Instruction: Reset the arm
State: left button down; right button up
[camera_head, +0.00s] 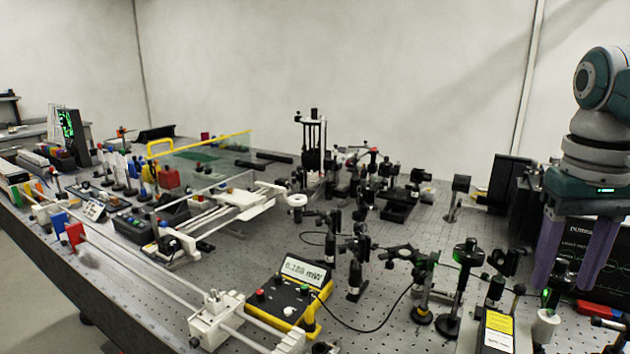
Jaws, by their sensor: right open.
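My right gripper (572,262) hangs at the right side of the picture, pointing down from a grey and dark teal arm. Its two purple fingers are apart, and I see nothing held between them. The fingertips are above the right part of the optical bench, near a dark instrument box (585,240) that stands behind them. I cannot tell whether the fingers touch anything there. My left gripper is not in this view.
A yellow power meter (288,295) sits at the front middle of the perforated bench (250,275). Several black optic posts, such as one at the front (460,290), crowd the middle and right. White rails (150,270) run along the left front. The air above is clear.

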jog(key=s+a+f+n+t+h, duration=0.1)
jog(key=s+a+f+n+t, duration=0.1)
jog(key=s+f, duration=0.9)
jog(key=s+a+r+n+t+y, duration=0.1)
jog(key=s+a+r, duration=0.1)
jog(key=s+a, duration=0.4)
jog(key=s+a+r+n+y, duration=0.1)
jog(key=s+a+r, duration=0.15)
jog(key=s, duration=0.65)
notch_tip(320, 180, up, 32)
jog(key=a+p, duration=0.1)
jog(key=p, duration=3.1)
jog(key=shift+f, duration=0.1)
